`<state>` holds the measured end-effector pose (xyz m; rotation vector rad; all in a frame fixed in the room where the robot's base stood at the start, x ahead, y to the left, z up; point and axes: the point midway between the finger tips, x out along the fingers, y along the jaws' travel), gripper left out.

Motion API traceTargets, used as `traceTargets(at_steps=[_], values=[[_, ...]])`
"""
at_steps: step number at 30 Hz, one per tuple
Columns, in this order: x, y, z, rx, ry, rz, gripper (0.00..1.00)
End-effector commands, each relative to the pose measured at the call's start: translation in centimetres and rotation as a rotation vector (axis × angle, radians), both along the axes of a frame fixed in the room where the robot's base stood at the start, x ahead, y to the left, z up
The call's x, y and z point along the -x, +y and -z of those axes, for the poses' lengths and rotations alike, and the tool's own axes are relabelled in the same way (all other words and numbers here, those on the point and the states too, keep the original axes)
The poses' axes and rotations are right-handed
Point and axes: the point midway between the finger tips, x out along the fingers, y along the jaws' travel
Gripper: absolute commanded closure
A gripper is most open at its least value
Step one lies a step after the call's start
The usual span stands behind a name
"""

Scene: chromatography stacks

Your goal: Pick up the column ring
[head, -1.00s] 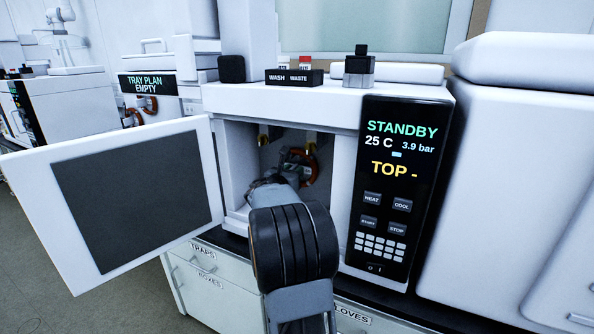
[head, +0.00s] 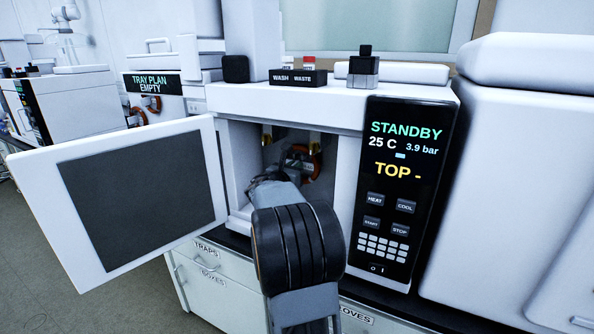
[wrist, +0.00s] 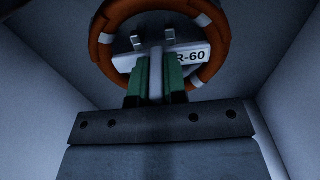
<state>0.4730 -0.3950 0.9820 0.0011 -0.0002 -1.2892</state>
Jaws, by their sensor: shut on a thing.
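The column ring (wrist: 205,75) is an orange-brown coil with pale bands and a white tag reading "R-60", partly covered by my fingers. In the wrist view it stands upright in front of the camera. My gripper (wrist: 157,72) has its green fingers closed on a grey upright bar at the middle of the ring. In the head view part of the ring (head: 317,162) shows inside the open oven compartment, behind my arm. My arm hides the fingers there.
The oven door (head: 140,195) stands wide open on the left. The compartment's side walls (wrist: 285,110) are close on both sides. The control panel (head: 397,190) reads STANDBY, 25 C, 3.9 bar and "TOP -".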

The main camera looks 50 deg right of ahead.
Motion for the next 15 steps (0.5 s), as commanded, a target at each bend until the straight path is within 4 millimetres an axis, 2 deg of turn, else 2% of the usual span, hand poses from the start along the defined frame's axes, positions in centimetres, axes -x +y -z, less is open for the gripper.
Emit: traceTargets(at_steps=[15], values=[[3.2, 11.3, -0.1, 0.001, 0.0, -0.005, 1.0]])
